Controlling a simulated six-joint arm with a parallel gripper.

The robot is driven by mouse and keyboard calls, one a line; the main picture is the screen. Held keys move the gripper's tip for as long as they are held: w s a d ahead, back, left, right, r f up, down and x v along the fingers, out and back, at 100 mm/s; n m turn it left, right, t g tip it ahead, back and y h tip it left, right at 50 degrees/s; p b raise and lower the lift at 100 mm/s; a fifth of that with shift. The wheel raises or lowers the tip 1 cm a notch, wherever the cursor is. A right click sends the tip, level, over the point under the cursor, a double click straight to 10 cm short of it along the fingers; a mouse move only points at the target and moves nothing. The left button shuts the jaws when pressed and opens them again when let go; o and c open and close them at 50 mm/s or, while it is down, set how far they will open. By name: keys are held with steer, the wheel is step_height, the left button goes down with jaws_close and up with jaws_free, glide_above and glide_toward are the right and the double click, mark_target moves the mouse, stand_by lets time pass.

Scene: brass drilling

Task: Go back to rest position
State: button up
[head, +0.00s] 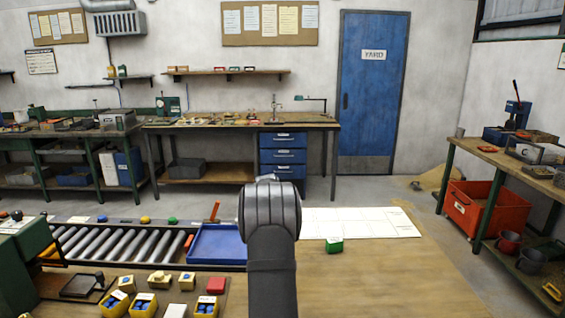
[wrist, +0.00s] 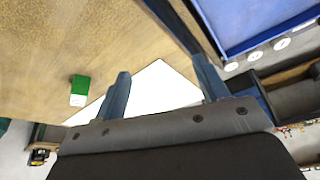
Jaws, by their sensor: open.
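My gripper (wrist: 160,88) shows in the wrist view with its two blue-grey fingers spread apart and nothing between them. The white sheet on the bench lies beyond the fingers. In the head view my arm rises in the middle of the bench and hides the gripper. A green block (head: 334,245) with a white label sits at the sheet's near edge, right of my arm. It also shows in the wrist view (wrist: 79,85), left of the fingers and apart from them.
A blue tray (head: 218,245) lies left of my arm, beside a roller conveyor (head: 120,240). Yellow bins (head: 144,304) and small blocks, one red (head: 216,285), stand at the front left. The white sheet (head: 365,222) is gridded. The bench (head: 400,285) is clear at the front right.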

steer(key=d+m, duration=0.1)
steer(key=d, duration=0.6)
steer(key=shift+r+m, duration=0.2)
steer(key=shift+m, duration=0.2)
steer(key=shift+s, duration=0.1)
steer(key=s+a+f+n+y, duration=0.1)
steer(key=a+n, duration=0.4)
steer(key=a, duration=1.6)
steer(key=shift+s+f, duration=0.15)
steer(key=shift+s, duration=0.1)
